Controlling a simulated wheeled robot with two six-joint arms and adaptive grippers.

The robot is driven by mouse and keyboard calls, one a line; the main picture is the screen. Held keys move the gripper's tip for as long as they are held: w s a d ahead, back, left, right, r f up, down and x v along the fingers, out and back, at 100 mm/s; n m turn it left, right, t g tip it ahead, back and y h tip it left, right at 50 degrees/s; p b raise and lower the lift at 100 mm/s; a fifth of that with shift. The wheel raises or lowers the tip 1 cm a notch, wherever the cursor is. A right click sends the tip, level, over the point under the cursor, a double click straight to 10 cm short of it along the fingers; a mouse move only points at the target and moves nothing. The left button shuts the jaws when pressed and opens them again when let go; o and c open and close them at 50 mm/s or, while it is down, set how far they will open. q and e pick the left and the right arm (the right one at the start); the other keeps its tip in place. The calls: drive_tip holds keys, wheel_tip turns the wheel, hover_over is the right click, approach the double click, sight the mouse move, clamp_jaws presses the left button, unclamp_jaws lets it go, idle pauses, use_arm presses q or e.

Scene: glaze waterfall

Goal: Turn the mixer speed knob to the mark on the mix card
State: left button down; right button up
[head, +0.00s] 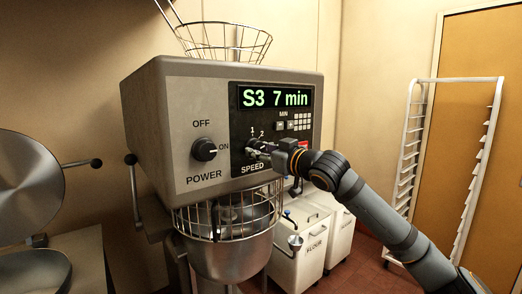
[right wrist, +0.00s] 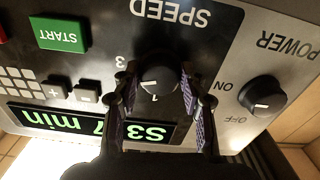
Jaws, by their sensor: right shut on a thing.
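The mixer speed knob (right wrist: 158,78) is black and round with a white pointer line. In the right wrist view, which shows the panel upside down, the line points left, between the "1" below and the "3" at upper left. The "2" shows in the head view but is hard to make out in the wrist view. My right gripper (head: 262,149) is shut on the speed knob, with a finger on each side (right wrist: 155,92). The mixer display (head: 275,97) reads "S3 7 min". I see no mix card. My left gripper is not in view.
The power knob (head: 205,149) sits left of the speed knob, its pointer toward ON. A green START button (right wrist: 59,35) and small keys are on the panel. The mixer bowl (head: 228,250) hangs below. A flour bin (head: 300,258) and white rack (head: 411,140) stand right.

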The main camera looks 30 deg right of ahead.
sight(253, 112)
drive_tip(key=n+p, duration=0.1)
drive_tip(key=n, duration=0.4)
drive_tip(key=shift+r+p, duration=0.1)
drive_tip(key=shift+p, duration=0.2)
drive_tip(key=shift+n, duration=0.4)
drive_tip(key=o, duration=1.1)
drive_tip(key=shift+o, duration=0.2)
wheel_tip(253, 112, up, 10)
drive_tip(key=shift+d, duration=0.1)
